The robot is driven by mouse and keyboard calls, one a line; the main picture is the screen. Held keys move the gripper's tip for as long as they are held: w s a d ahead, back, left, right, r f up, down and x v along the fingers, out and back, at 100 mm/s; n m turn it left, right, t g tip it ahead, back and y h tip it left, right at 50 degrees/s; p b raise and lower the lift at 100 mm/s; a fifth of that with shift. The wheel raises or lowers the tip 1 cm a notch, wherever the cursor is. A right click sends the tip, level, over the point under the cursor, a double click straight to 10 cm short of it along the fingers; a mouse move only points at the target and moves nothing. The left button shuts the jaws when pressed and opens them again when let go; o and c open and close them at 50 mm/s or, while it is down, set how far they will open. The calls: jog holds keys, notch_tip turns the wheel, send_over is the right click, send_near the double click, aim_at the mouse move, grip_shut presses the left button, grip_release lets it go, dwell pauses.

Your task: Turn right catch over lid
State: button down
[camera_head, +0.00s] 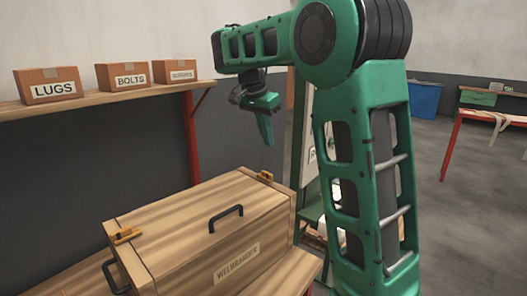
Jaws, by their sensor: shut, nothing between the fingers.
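A wooden chest (160,277) with a plank lid (190,208) stands at the bottom centre; the lid lies closed. The right catch (265,176), small and orange, sits at the lid's far right edge; it is too small to tell exactly how it is turned. The left catch (126,235), also orange, sits at the lid's left edge. My gripper (268,142) is green, points down and is shut and empty. It hangs in the air above the right catch in the picture, apart from it.
A black handle (226,217) rises from the chest's front part, above a label plate (236,263). A wall shelf (120,97) at the left bears boxes marked LUGS (48,86) and BOLTS (124,77), plus another. A red-legged table (450,145) stands far right.

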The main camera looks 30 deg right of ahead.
aim_at(265, 176)
jog(key=s+x, duration=0.1)
jog(key=x, duration=0.8)
jog(key=shift+w+a, duration=0.1)
jog(key=shift+a, duration=1.85)
